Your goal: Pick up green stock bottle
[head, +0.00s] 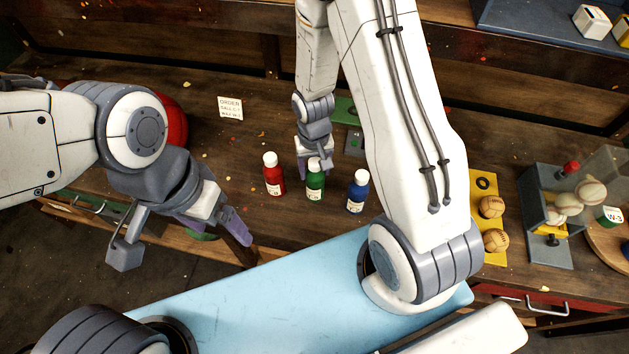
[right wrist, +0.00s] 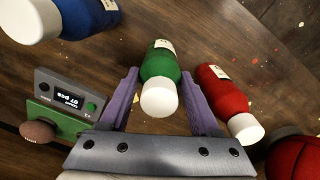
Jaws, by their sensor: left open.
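The green stock bottle (head: 315,186) has a white cap and stands on the wooden bench between a red and a blue bottle. In the right wrist view the green bottle (right wrist: 160,68) is between the two purple fingers, its white cap towards the camera. My right gripper (right wrist: 159,78) appears shut on its sides, with the fingertips against the green body. My left gripper (head: 180,245) is open and empty at the bench's front edge, to the left.
The red bottle (head: 272,180) and the blue bottle (head: 357,195) stand close on either side. A small counter device (right wrist: 68,103) is near the right gripper. A yellow board (head: 484,182) with brown balls and a grey fixture (head: 548,250) are to the right.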

